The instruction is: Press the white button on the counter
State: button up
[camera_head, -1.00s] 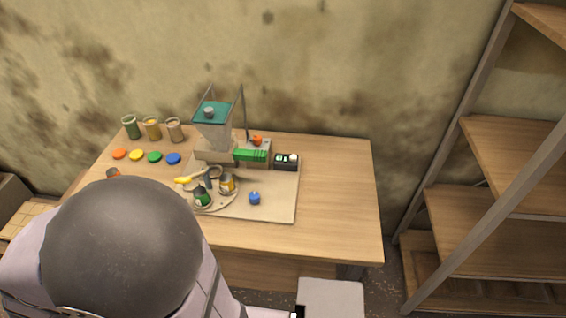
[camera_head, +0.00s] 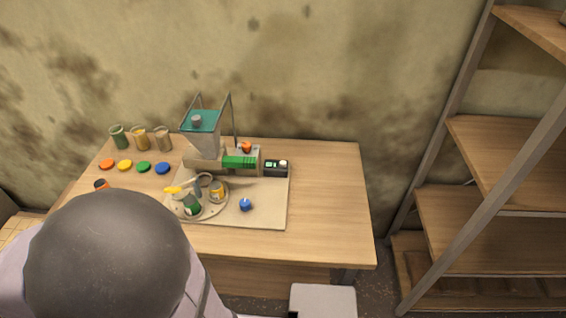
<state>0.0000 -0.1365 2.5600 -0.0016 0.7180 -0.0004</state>
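A small black counter box (camera_head: 270,173) with a lit green display stands on the beige board at the back right of the machine. A round white button (camera_head: 283,163) sits at the right end of its top. It is in plain sight, with nothing over it. My gripper is not in view. A large dark rounded part of my own body fills the bottom left and hides the front left of the table.
A machine with a teal-topped hopper (camera_head: 201,121) and a green cylinder (camera_head: 239,162) stands left of the counter box. A round tray (camera_head: 221,204) with cans and a blue knob (camera_head: 245,204) are in front. The table's right side (camera_head: 330,200) is clear. Wooden shelves (camera_head: 490,150) stand right.

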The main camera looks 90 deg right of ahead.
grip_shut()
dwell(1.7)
